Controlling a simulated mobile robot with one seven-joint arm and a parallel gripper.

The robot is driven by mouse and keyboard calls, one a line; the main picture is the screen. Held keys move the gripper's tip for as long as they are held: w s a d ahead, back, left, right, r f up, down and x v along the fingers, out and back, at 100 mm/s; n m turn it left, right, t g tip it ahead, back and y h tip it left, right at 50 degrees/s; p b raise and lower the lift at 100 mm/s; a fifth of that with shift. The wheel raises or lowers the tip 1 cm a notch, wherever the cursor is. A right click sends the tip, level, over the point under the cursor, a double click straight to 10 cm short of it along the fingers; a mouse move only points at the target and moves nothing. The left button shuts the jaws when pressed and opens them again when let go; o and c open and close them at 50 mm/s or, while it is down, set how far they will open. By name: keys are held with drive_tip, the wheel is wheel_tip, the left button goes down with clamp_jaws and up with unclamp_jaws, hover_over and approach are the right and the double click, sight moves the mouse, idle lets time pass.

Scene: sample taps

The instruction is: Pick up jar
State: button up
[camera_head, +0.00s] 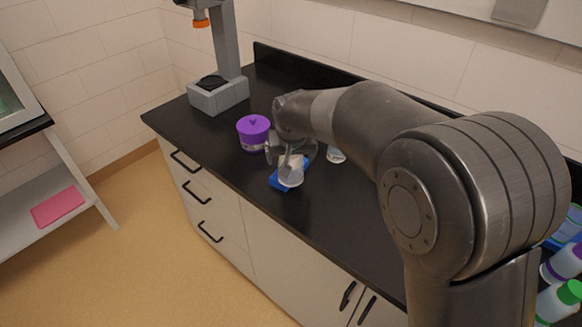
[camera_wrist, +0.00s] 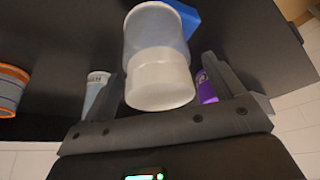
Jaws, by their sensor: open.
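A pale translucent jar (camera_head: 291,175) stands on the black counter (camera_head: 330,212), with a blue flat object (camera_head: 277,182) beside or under it. My gripper (camera_head: 290,155) is over the jar and partly hides it. In the wrist view the jar (camera_wrist: 158,50), with its whitish lid end closest to the camera, lies between the two spread fingers of my gripper (camera_wrist: 165,68). The gripper is open, with a gap visible near each finger; contact cannot be told. The blue object (camera_wrist: 187,18) shows behind the jar.
A purple-lidded container (camera_head: 253,133) stands just left of the gripper. A whitish container (camera_head: 336,156) is close on the right. A grey stand-like instrument (camera_head: 218,94) is at the counter's left end. Bottles (camera_head: 562,298) are at far right. The front counter strip is clear.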

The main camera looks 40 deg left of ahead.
drive_tip(key=shift+f, duration=0.1)
drive_tip(key=c, duration=1.2)
drive_tip(key=shift+o, duration=0.2)
drive_tip(key=shift+r, duration=0.5)
drive_tip(key=r, duration=0.3)
drive_tip(key=shift+w+d+r, duration=0.25)
drive_tip(key=shift+d+r, duration=0.05)
drive_tip(key=shift+r, duration=0.05)
drive_tip(key=shift+w+d+r, duration=3.1)
drive_tip(key=shift+w+d, duration=0.3)
drive_tip(key=shift+s+a+f, duration=0.7)
drive_tip(key=shift+a+f, duration=1.05)
drive_tip(key=shift+f, duration=0.05)
drive_tip(key=shift+s+a+f, duration=0.7)
drive_tip(key=shift+a+f, duration=1.05)
drive_tip(key=shift+s+a+f, duration=0.7)
drive_tip(key=shift+a+f, duration=1.05)
drive_tip(key=shift+f, duration=0.05)
